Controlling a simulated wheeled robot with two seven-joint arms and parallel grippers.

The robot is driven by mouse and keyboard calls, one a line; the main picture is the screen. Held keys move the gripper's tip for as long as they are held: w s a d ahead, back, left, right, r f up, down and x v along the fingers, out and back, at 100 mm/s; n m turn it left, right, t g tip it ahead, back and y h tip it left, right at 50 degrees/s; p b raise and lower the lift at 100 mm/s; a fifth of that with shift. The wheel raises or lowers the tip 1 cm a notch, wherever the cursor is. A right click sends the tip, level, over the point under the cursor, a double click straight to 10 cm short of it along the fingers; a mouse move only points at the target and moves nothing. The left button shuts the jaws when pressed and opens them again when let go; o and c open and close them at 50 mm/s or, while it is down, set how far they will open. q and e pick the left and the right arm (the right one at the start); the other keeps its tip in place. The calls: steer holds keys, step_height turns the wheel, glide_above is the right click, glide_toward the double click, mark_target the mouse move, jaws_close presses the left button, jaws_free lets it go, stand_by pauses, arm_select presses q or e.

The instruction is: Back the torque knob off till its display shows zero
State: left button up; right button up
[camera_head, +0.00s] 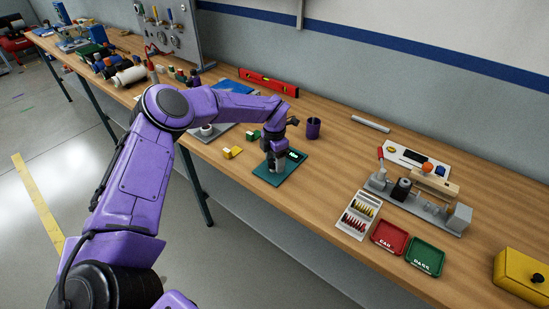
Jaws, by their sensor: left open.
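A dark green base plate (268,177) lies on the wooden workbench in the middle of the view. A small dark display (295,155) with a pale mark sits at its right side; its reading is too small to make out. My left gripper (277,165) points down over the plate, just left of the display. It is open. The torque knob is not clearly visible; the gripper covers the middle of the plate. I cannot tell whether the fingers are around a knob or touch it. My right gripper is not in view.
Yellow (232,152) and green (253,135) blocks stand left of the plate, and a purple cup (313,128) behind it. A grey fixture (418,200), red tray (389,238) and green tray (425,256) stand to the right. Bench is clear between plate and fixture.

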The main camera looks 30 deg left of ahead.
arm_select(q)
steer(key=shift+s+r, duration=0.3)
steer(key=shift+s, duration=0.1)
steer(key=c, duration=1)
steer(key=shift+a, duration=0.1)
steer(key=shift+c, duration=0.2)
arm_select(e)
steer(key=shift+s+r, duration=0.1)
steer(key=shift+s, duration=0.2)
arm_select(q)
steer(key=shift+f+n+b, duration=0.2)
steer(key=shift+n+b, duration=0.5)
steer(key=shift+b, duration=0.35)
steer(key=n+b, duration=1)
steer(key=shift+r+n+b, duration=0.2)
steer(key=shift+n+b, duration=0.75)
steer(key=shift+n, duration=0.25)
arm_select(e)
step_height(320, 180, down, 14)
